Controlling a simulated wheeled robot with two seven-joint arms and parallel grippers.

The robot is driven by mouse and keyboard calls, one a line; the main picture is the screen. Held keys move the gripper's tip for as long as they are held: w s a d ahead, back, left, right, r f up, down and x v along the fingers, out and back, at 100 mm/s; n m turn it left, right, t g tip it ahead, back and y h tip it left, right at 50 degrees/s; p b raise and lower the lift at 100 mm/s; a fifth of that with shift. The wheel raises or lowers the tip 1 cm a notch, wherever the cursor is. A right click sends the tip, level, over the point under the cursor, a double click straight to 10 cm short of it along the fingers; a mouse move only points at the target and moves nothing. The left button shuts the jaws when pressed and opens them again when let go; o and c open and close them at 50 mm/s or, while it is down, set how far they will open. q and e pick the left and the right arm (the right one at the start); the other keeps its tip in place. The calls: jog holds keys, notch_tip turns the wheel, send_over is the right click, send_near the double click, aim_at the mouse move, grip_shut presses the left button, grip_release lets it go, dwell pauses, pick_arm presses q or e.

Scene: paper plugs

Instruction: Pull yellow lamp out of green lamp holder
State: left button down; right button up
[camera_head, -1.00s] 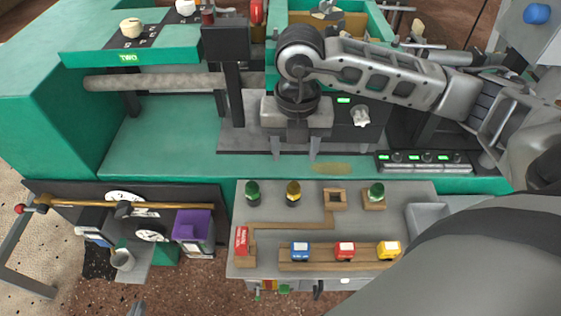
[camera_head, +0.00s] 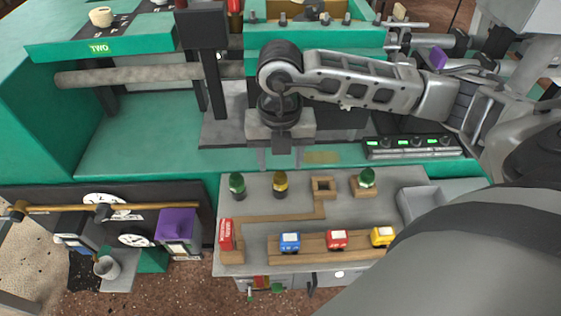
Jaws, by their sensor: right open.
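The yellow lamp (camera_head: 280,180) stands upright on a dark base on the grey panel, beside a green lamp (camera_head: 237,183) to its left. Another green lamp (camera_head: 367,177) sits at a square wooden holder (camera_head: 365,190) to the right. A second wooden holder (camera_head: 324,187) is empty. I cannot tell which holder is the green lamp's. My right gripper (camera_head: 281,159) points down with its two fingers apart. It appears just behind and above the yellow lamp, apart from it, with nothing between the fingers. My left gripper is out of view.
A wooden rail with blue (camera_head: 290,242), red (camera_head: 337,239) and yellow (camera_head: 382,236) toy blocks lies in front. A red box (camera_head: 226,234) stands at the left. A grey tray (camera_head: 437,196) is to the right. A lit button strip (camera_head: 412,147) lies behind.

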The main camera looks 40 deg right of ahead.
aim_at(280, 173)
jog(key=shift+f, duration=0.15)
jog(key=shift+f+b, duration=0.65)
jog(key=shift+b, duration=0.05)
jog(key=shift+f+b, duration=1.15)
jog(key=shift+f, duration=0.1)
grip_shut()
